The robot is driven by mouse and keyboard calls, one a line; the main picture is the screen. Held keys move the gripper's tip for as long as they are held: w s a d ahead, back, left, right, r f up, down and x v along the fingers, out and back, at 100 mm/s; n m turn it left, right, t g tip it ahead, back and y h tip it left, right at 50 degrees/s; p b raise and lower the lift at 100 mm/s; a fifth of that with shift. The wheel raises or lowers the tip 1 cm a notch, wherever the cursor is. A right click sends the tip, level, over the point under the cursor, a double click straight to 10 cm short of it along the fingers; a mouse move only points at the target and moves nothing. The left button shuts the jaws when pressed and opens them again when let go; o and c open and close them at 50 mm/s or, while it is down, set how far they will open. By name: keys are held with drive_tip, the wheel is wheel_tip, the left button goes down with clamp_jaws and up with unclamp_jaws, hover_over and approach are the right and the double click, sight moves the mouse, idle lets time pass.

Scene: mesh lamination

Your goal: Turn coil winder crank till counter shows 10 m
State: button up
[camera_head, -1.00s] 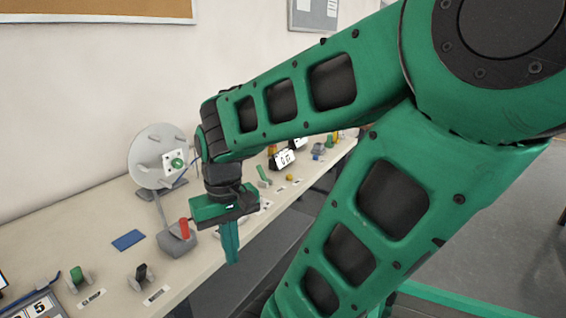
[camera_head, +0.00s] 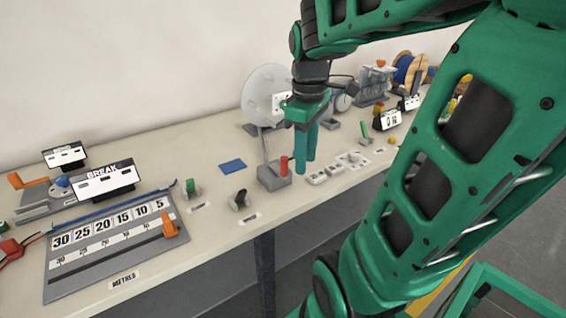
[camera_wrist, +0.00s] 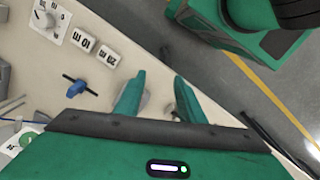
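A large pale grey disc (camera_head: 258,92) on a stand, perhaps the coil winder, stands at the back of the bench, partly behind my gripper (camera_head: 306,165). A grey block with a red upright handle (camera_head: 284,166) sits in front of it, left of my fingers; I cannot tell whether this is the crank. A small display (camera_head: 391,119) stands further right; its reading is too small to be sure of. My gripper is open and empty, fingers pointing down. Its parted fingers also show in the wrist view (camera_wrist: 158,82).
A metres board (camera_head: 110,240) with an orange slider (camera_head: 170,226) and a BREAK display (camera_head: 104,178) are at left. White number blocks (camera_head: 316,177) lie near the bench edge. In the wrist view, a blue knob (camera_wrist: 78,87) sits left of the fingers. Spools (camera_head: 403,68) stand at back right.

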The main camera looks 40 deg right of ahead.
sight(284, 163)
drive_tip(key=w+r+n, duration=0.1)
drive_tip(key=w+n, duration=0.2)
drive_tip(key=w+r+n, duration=0.1)
drive_tip(key=w+n, duration=0.2)
drive_tip(key=w+d+r+n, duration=0.1)
drive_tip(key=w+n, duration=0.2)
drive_tip(key=n, duration=0.1)
drive_tip(key=shift+d, duration=0.1)
drive_tip(key=shift+f, duration=0.35)
wheel_tip(284, 163, down, 10)
clamp_jaws()
